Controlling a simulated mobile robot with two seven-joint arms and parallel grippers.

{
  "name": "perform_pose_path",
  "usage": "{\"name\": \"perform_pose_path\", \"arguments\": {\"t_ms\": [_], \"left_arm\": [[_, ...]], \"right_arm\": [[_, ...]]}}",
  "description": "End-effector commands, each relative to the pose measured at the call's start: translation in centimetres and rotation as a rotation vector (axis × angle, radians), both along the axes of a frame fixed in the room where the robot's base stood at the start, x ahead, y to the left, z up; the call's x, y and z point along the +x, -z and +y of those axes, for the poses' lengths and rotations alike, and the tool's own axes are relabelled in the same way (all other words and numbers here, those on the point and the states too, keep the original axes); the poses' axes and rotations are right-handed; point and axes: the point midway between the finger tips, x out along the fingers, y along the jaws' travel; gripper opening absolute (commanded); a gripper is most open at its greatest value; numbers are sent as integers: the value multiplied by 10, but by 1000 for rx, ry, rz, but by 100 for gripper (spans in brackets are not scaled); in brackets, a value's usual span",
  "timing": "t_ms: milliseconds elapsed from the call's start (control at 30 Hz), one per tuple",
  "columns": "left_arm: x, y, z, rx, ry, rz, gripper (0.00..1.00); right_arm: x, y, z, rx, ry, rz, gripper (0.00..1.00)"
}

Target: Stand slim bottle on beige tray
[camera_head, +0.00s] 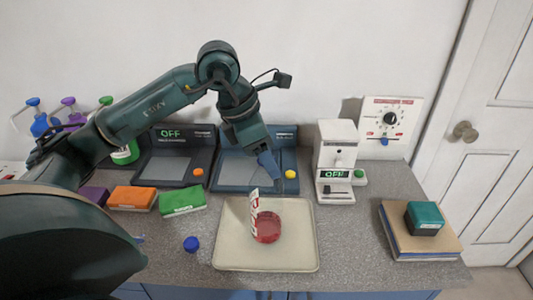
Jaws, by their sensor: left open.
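The beige tray (295,255) lies flat on the grey counter in the middle. A slim white item with red markings (254,213), which looks like the slim bottle, stands close to upright on the tray. A round red object (268,229) is on the tray right beside it; I cannot tell whether they touch. My left gripper (268,177) is open and points down above and slightly right of the slim item, apart from it. The finger gap is hard to see. My right gripper is out of view.
A blue cap (190,244) lies left of the tray. Orange (132,198) and green (182,201) boxes sit further left. Dark scales (175,165) and a white machine (337,160) stand behind. A teal box (424,217) is on a board at right.

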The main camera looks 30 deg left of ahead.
Motion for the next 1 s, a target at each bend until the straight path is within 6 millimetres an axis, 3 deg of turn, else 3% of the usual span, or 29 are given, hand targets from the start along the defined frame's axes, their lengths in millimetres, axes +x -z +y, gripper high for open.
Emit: {"name": "perform_pose_path", "arguments": {"t_ms": [600, 1000], "left_arm": [[-29, -101, 29, -1, -2, -5, 54], [-33, -111, 32, 1, 0, -1, 54]], "right_arm": [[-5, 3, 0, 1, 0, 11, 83], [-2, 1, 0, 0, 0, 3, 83]]}}
